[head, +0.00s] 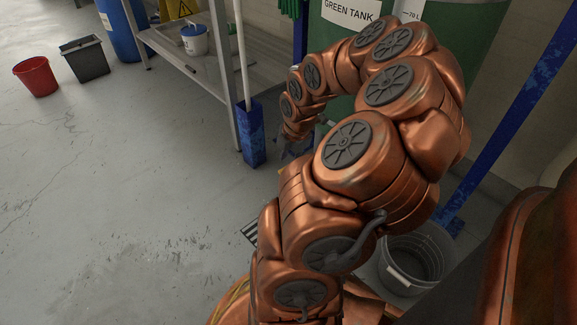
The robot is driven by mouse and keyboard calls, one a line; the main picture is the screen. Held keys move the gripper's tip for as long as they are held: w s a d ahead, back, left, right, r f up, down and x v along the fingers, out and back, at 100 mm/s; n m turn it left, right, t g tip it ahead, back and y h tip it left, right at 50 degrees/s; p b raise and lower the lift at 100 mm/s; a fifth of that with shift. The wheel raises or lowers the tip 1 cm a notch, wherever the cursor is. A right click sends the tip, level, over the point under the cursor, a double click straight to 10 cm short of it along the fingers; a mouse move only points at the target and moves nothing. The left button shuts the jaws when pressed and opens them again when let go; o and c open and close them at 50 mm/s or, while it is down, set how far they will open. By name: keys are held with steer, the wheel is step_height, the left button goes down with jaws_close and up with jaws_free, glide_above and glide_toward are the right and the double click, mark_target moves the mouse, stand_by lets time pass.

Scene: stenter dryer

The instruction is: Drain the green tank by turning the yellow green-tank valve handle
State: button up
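The green tank (478,32) stands at the top right with a white "GREEN TANK" label and a level scale marked 70 L. My copper-coloured arm covers much of its front and lower part. My arm curves over and down, and my gripper (297,146) is low in front of the tank's left side, small and dark. Its fingers are too hidden to tell whether they are open or shut. I cannot make out the yellow valve handle. It may be hidden behind my arm.
A grey bucket (398,282) stands on the floor right of my arm. A metal shelf (208,68) holds a white bucket (194,40). A red bucket (36,78), black bin (85,60) and blue drum (121,32) stand further left.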

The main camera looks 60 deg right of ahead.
step_height(320, 180, down, 2)
steer(key=shift+w, duration=0.15)
jaws_close()
stand_by(0.3)
stand_by(0.4)
